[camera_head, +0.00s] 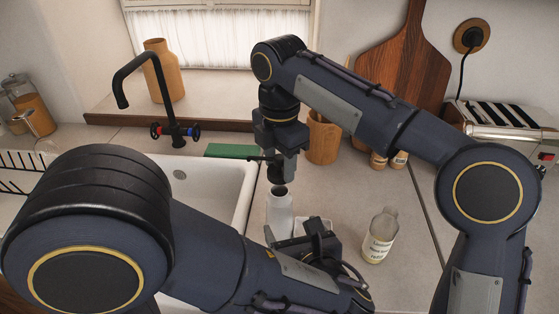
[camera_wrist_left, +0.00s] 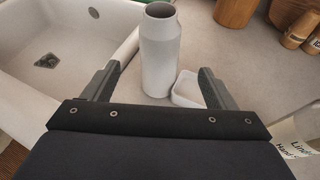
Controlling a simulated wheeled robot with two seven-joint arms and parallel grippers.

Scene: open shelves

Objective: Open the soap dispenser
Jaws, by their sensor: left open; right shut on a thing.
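The soap dispenser is a white bottle (camera_head: 280,215) upright on the counter beside the sink. In the left wrist view the bottle (camera_wrist_left: 161,55) shows an open, dark mouth. My right gripper (camera_head: 278,150) points down above it, shut on the black pump top (camera_head: 275,172), whose thin spout points left. The pump appears just above the mouth, apart from it. My left gripper (camera_head: 316,240) is low in front of the bottle; in its wrist view the open fingers (camera_wrist_left: 159,72) stand either side of the bottle with gaps.
A labelled clear soap refill bottle (camera_head: 380,236) stands to the right. A small white dish (camera_wrist_left: 187,90) is close beside the dispenser. The white sink (camera_head: 245,190) is left, with a black faucet (camera_head: 165,95). A wooden cup (camera_head: 322,138) stands behind.

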